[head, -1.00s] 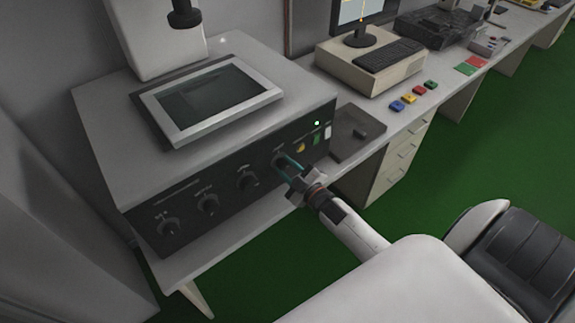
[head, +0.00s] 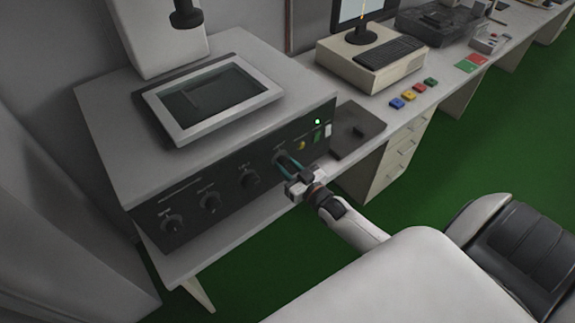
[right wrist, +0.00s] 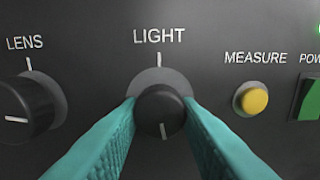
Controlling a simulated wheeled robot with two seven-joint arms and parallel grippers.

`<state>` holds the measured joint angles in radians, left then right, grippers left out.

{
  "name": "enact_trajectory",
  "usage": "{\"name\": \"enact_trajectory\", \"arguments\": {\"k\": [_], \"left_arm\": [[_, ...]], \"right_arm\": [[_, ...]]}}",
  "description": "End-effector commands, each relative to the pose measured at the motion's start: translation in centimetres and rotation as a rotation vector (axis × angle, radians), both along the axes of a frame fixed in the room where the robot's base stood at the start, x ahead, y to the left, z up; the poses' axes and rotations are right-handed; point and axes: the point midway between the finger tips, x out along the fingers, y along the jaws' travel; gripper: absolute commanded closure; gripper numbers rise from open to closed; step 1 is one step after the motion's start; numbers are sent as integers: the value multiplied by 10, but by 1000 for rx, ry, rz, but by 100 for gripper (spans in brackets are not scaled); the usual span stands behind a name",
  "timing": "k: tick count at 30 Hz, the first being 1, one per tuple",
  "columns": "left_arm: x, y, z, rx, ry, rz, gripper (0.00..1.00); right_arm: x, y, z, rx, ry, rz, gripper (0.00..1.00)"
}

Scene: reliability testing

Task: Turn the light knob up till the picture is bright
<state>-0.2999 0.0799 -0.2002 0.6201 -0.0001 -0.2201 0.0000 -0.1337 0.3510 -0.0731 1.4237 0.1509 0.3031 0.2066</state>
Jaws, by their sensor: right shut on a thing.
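The light knob (right wrist: 160,112) is a black round knob on the dark front panel, under the word LIGHT in the right wrist view. Its white mark points down, slightly right of straight down. My right gripper (right wrist: 160,122) has its two teal fingers on either side of the knob, shut on it. In the head view the right gripper (head: 290,168) reaches the right part of the panel and hides most of the knob. The screen (head: 213,98) on top of the machine is dark grey-green, with a faint picture at most. My left gripper is not in view.
The lens knob (right wrist: 30,108) is left of the light knob; the yellow measure button (right wrist: 251,98) and green power switch (right wrist: 308,100) are right of it. A dark plate (head: 352,138) lies on the table beside the machine. A computer (head: 368,60) stands further right.

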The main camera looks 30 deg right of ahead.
Motion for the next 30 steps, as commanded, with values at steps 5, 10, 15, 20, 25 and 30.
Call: {"name": "enact_trajectory", "arguments": {"k": [5,10,15,20,25,30], "left_arm": [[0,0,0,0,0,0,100],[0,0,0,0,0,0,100],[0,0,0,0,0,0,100],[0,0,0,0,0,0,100],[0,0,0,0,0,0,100],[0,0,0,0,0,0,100]], "right_arm": [[-1,0,-2,31,7,0,92],[-1,0,-2,37,8,0,92],[-1,0,-2,36,8,0,92],[-1,1,-2,36,8,0,58],[-1,0,-1,36,6,0,48],[-1,0,-1,36,5,0,48]]}}
